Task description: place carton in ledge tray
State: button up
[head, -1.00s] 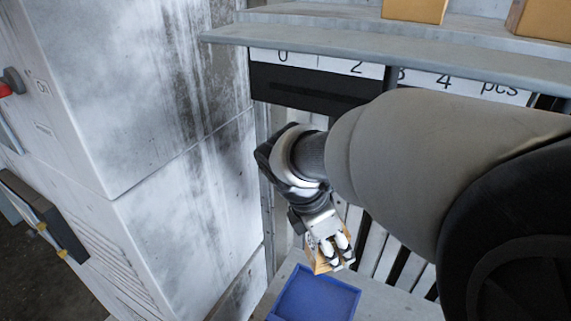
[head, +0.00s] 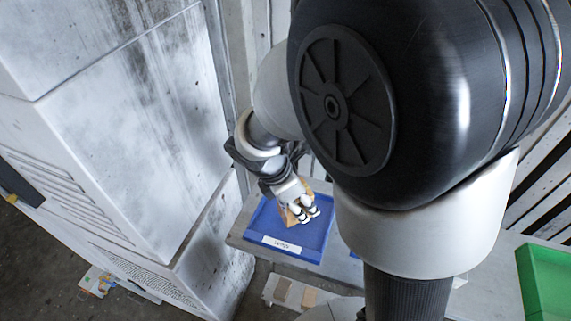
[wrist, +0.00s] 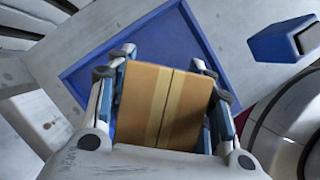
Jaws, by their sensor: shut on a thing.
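The carton (wrist: 160,108) is a small tan box with a lighter tape band and a dark seam. My gripper (wrist: 165,75) is shut on it, with one finger on each side. In the head view my gripper (head: 304,212) and the carton (head: 291,216) appear over the blue ledge tray (head: 318,240). The tray has low walls and a white label on its near edge. In the wrist view the blue tray (wrist: 140,45) lies beyond the carton. Whether the carton touches the tray floor cannot be told. The carton hides part of the tray.
The tray stands on a grey ledge (head: 243,232). A green bin (head: 545,285) is at the lower right. A small blue box (wrist: 285,40) sits right of the tray in the wrist view. A tall white cabinet (head: 130,130) is close on the left.

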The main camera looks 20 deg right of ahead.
jog(key=shift+f, duration=0.95)
jog(key=shift+f+b, duration=0.2)
jog(key=shift+b, duration=0.1)
jog(key=o, duration=1.2)
jog(key=p+v, duration=0.5)
jog(key=v, duration=0.7)
jog(key=shift+d+r, duration=0.1)
jog(key=shift+r, duration=0.15)
jog(key=s+d+r+m+t+y, duration=0.1)
jog(key=s+r+m, duration=0.3)
jog(key=m, duration=0.6)
jog(key=s+d+r+m+t+y, duration=0.2)
jog(key=s+r+m, duration=0.3)
jog(key=s+m, duration=0.4)
jog(key=shift+s+r+m+t+y, duration=0.25)
jog(key=shift+s+m+t+y, duration=0.15)
jog(key=shift+y, duration=0.4)
